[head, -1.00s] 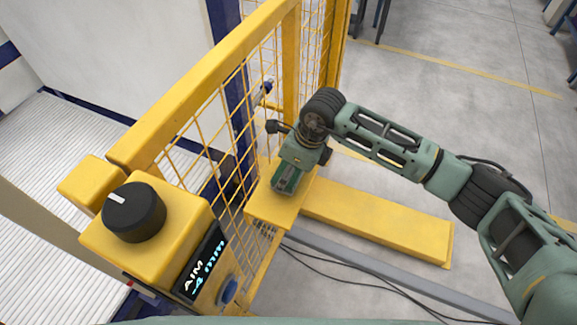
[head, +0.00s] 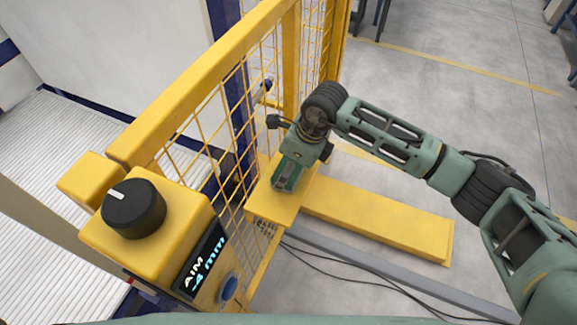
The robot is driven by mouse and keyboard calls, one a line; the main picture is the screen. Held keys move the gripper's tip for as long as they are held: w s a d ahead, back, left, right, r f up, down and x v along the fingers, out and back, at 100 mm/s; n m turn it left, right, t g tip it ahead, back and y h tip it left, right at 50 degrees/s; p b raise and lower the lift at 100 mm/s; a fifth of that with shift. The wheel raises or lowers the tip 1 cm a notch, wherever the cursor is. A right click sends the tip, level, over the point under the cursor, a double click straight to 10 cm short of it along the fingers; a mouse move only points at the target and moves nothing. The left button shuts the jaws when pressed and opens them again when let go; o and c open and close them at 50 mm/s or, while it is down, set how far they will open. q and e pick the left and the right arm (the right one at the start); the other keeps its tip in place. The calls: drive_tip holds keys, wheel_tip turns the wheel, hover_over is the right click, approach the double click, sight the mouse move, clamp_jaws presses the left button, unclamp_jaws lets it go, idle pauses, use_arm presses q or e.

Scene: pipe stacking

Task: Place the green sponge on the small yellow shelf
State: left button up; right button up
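The small yellow shelf (head: 273,208) juts out from the yellow mesh fence in the middle of the head view. My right arm reaches in from the right, and my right gripper (head: 287,179) points down over the shelf top. The wrist and hand hide the fingertips and much of the shelf's surface. Green shows at the gripper's end, but I cannot tell the green sponge from the green hand. Whether the fingers are open or shut is hidden. My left gripper is out of view.
The yellow mesh fence (head: 207,85) stands close on the gripper's left. A yellow control box with a black knob (head: 134,208) and a display (head: 200,262) is at lower left. A yellow beam (head: 378,219) and dark cables lie right of the shelf. Open grey floor is beyond.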

drive_tip(key=b+v, duration=0.2)
drive_tip(key=v, duration=0.9)
drive_tip(key=shift+b, duration=0.35)
drive_tip(key=shift+s+d+r, duration=0.1)
drive_tip(key=shift+r, duration=0.05)
